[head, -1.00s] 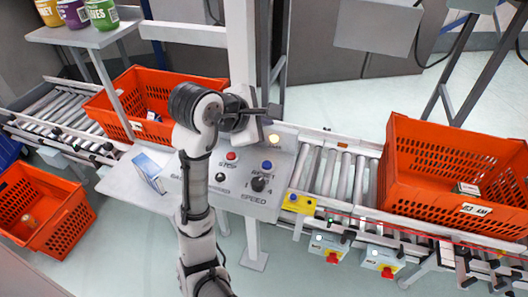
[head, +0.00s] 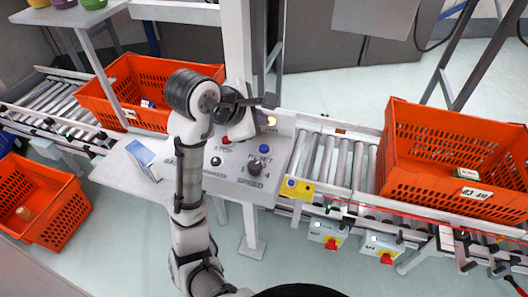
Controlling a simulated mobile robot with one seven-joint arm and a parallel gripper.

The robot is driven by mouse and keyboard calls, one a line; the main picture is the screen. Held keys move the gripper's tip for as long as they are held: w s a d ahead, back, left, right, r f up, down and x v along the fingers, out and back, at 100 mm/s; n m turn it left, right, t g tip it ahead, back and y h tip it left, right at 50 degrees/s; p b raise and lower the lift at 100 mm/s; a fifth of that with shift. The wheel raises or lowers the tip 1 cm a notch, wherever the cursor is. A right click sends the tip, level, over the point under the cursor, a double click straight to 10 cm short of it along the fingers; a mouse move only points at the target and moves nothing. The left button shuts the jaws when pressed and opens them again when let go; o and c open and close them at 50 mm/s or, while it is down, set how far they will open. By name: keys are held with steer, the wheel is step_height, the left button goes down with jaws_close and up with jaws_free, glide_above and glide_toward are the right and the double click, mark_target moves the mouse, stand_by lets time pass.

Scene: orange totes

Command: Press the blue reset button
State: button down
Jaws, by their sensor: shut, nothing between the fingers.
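The blue reset button (head: 264,149) sits on the sloped grey control panel (head: 232,186), above the word RESET and a black speed knob (head: 255,167). It is in plain view and nothing covers it. My gripper (head: 268,101) is shut and empty. It appears above the button in the picture, near the panel's back edge and a lit yellow lamp (head: 270,121). It looks apart from the button; its height over the panel is hard to tell.
A yellow box with another blue button (head: 292,183) is right of the panel, by the roller conveyor (head: 333,160). Orange totes stand right (head: 455,150), back left (head: 105,85) and low left (head: 45,205). A white post (head: 237,45) rises behind my gripper.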

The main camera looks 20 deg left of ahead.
mark_target(261, 150)
step_height(261, 150, down, 4)
steer(key=b, duration=0.3)
steer(key=shift+r+b, duration=0.1)
steer(key=shift+b, duration=0.25)
steer(key=shift+f+b, duration=0.35)
steer(key=shift+f, duration=0.75)
steer(key=shift+f, duration=0.1)
stand_by(0.6)
steer(key=shift+f, duration=0.3)
steer(key=shift+f, duration=0.45)
stand_by(0.8)
steer(key=shift+r+p, duration=0.15)
steer(key=shift+p, duration=0.15)
steer(key=shift+r+p, duration=0.75)
steer(key=shift+p, duration=0.4)
